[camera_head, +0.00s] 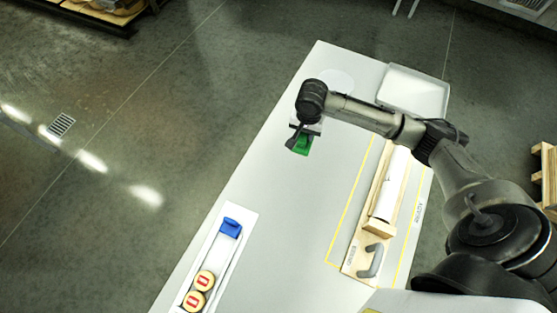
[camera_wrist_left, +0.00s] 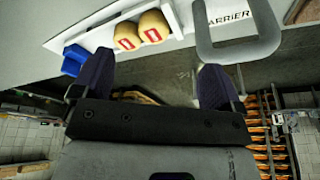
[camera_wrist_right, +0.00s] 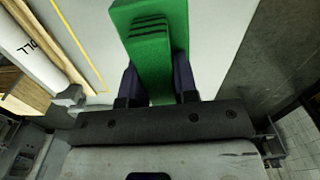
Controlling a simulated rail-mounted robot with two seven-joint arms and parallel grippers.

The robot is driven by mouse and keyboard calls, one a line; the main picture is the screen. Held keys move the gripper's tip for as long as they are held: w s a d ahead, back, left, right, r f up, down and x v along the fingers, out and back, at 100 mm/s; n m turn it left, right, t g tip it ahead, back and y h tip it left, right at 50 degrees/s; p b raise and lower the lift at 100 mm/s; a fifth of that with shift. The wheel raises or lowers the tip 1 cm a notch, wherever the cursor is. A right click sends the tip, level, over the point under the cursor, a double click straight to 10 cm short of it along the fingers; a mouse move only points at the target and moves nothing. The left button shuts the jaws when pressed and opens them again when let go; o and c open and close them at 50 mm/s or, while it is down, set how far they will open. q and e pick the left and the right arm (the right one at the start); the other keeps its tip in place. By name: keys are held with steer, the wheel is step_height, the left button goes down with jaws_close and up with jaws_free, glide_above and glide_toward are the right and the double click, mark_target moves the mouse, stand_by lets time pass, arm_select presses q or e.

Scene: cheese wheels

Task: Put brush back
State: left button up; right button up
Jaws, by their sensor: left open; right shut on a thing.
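The green brush (camera_head: 303,146) is in my right gripper (camera_head: 298,133), over the left edge of the long light table. In the right wrist view the brush (camera_wrist_right: 158,40) is a green block with dark ridges at its far end. My right gripper's fingers (camera_wrist_right: 157,78) are shut on it from both sides. In the left wrist view my left gripper (camera_wrist_left: 155,70) is open with nothing between its fingers. It is out of the head view. I cannot tell whether the brush touches the table.
A white tray (camera_head: 205,262) at the lower left holds a blue block (camera_head: 230,227) and two cheese wheels (camera_head: 199,288). A wooden rack with a white roll (camera_head: 389,187) stands inside yellow lines at right. A white bin (camera_head: 414,90) is at the far end. The table's middle (camera_head: 275,230) is clear.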

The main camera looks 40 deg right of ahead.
steer(key=shift+m, duration=0.5)
steer(key=d+f, duration=0.1)
steer(key=s+d+f, duration=0.1)
steer(key=f, duration=0.1)
steer(key=shift+d+f+b, duration=0.15)
steer(key=shift+d+b, duration=0.05)
steer(key=shift+b, duration=0.2)
steer(key=shift+w+d+f, duration=0.1)
steer(key=shift+d+f, duration=0.05)
steer(key=shift+f, duration=0.2)
steer(key=shift+w+a+f+b, duration=0.1)
steer(key=shift+w+a+f, duration=1.2)
steer(key=shift+f, duration=0.5)
steer(key=shift+w+a+f+b, duration=0.1)
steer(key=shift+w+a+f, duration=1.05)
steer(key=shift+w+f, duration=0.55)
steer(key=shift+w+a+f+b, duration=0.1)
steer(key=shift+w+a+f, duration=1.1)
steer(key=shift+f, duration=0.75)
steer(key=shift+f, duration=0.2)
steer(key=o, duration=0.9)
